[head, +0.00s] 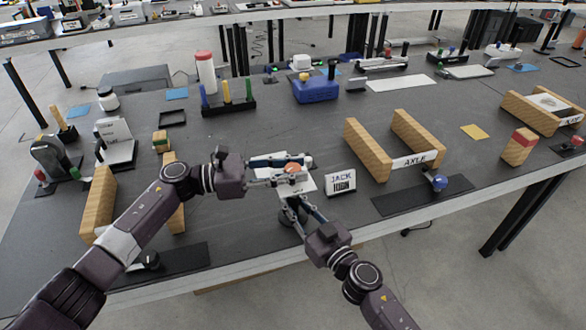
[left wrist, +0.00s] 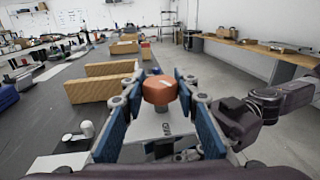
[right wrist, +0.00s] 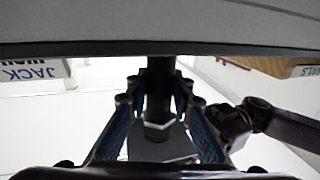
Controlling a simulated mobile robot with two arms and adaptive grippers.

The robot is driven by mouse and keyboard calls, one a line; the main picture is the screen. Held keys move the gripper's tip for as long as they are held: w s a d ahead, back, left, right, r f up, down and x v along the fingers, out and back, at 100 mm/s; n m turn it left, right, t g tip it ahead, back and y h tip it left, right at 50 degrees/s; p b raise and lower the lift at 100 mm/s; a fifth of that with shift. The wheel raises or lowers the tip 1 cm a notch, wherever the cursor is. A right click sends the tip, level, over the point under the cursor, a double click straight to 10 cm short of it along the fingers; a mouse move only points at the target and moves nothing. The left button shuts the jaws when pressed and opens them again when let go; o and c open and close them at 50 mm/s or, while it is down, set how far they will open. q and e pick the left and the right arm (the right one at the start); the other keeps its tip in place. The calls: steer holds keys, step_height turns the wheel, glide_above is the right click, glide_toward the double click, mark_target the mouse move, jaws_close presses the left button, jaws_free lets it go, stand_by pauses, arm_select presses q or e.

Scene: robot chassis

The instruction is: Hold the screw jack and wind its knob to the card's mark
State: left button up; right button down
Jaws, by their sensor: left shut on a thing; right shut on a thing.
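The screw jack stands on the bench near its front edge, with a pale top plate (head: 303,184) and an orange knob (head: 293,168) above it. My left gripper (head: 287,171) comes in from the left and is shut on the knob; in the left wrist view the six-sided knob (left wrist: 160,90) sits between the blue finger pads. My right gripper (head: 292,206) reaches in from the front, below the plate, and is shut on the jack's dark post (right wrist: 159,88). The card (head: 341,182) reading JACK stands just right of the jack; its lower marks are too small to read.
Wooden blocks with an AXLE label (head: 414,161) stand to the right, above a dark mat (head: 405,198) with a blue knob. More wooden blocks (head: 98,200) stand left. A peg rack (head: 228,106) and blue box (head: 316,90) are behind. Bare bench lies between these and the jack.

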mark_target(292, 167)
arm_select(q)
steer(key=shift+w+f+m+g, duration=0.1)
steer(key=shift+w+m+g, duration=0.1)
steer(key=shift+m+g, duration=1.1)
steer(key=shift+g, duration=0.4)
steer(key=shift+s+a+m+g, duration=0.15)
steer(key=shift+m+g, duration=0.15)
steer(key=shift+g, duration=0.5)
steer(key=o, duration=1.2)
step_height(292, 167, up, 10)
steer(key=shift+r, duration=0.1)
